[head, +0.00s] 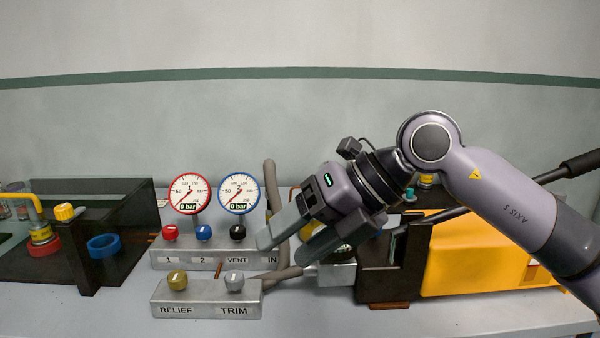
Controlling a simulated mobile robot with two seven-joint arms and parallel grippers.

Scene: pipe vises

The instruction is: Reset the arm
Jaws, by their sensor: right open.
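My right gripper (280,246) comes in from the right and points down and to the left. Its two fingers are apart and nothing shows between them. The fingers are in front of the right end of the grey valve block (205,260), near the IN label; I cannot tell whether they touch it. The block carries a red, a blue and a black knob and two gauges, a red-rimmed one (190,193) and a blue-rimmed one (238,193), both showing 0 bar. My left gripper is not in view.
A lower block (207,300) marked RELIEF and TRIM stands in front. A dark vise fixture with a blue ring (104,246) and a red ring (40,246) is at the left. A yellow pump body (480,255) with a black lever stands under my right arm. The front bench strip is clear.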

